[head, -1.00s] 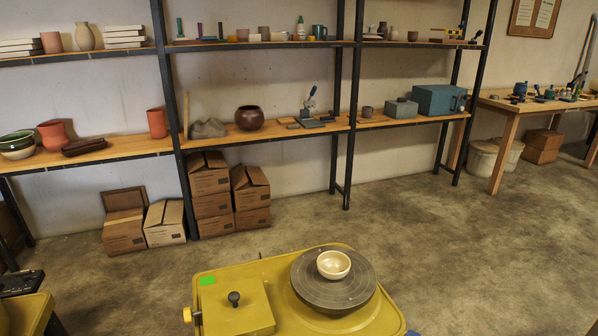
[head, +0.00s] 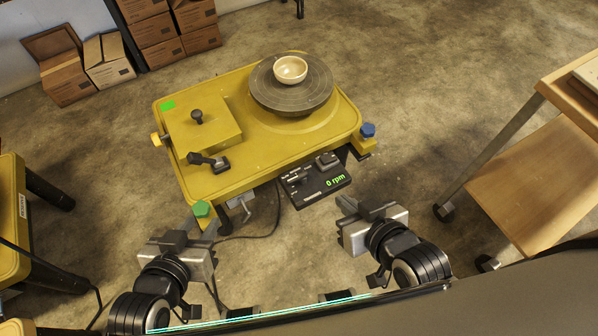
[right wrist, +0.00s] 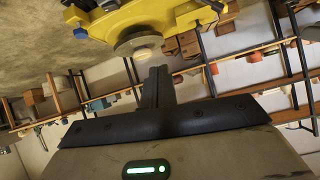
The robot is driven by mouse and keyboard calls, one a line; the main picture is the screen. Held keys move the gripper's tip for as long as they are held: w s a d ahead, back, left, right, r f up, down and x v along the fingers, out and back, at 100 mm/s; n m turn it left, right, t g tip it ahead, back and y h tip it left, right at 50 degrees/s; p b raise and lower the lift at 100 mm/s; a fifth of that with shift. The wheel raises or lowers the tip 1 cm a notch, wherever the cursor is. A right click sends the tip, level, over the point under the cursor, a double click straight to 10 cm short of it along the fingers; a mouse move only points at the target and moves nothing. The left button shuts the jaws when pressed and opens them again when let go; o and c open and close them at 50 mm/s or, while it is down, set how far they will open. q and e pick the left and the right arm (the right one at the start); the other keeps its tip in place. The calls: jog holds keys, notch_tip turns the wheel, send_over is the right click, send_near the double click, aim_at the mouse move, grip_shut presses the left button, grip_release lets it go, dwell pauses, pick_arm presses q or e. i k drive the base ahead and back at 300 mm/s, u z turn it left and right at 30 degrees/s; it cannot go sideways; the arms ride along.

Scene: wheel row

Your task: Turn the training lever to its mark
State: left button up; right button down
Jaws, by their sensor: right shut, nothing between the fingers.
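A yellow pottery wheel (head: 262,147) stands in front of me. A short black lever (head: 208,161) with a dark base sits on its deck at the front left; I cannot tell for sure that it is the training lever. A black knob (head: 197,117) stands on the raised yellow box behind it. A bright green patch (head: 168,105) is at the deck's back left corner. My left gripper (head: 199,225) is below the deck's front left corner, apart from the lever; its jaws are unclear. My right gripper (head: 348,204) is empty and shut, right of the control box; its closed fingers show in the right wrist view (right wrist: 159,70).
A grey wheel head (head: 290,98) carries a cream bowl (head: 290,69). A black control box (head: 316,180) reading "0 rpm" hangs at the front edge. A wooden cart (head: 540,185) is at the right, another yellow machine (head: 12,215) at the left.

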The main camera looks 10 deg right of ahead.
aim_at(301, 177)
jog(key=u, duration=0.75)
jog(key=i, duration=0.4)
jog(key=z, duration=0.75)
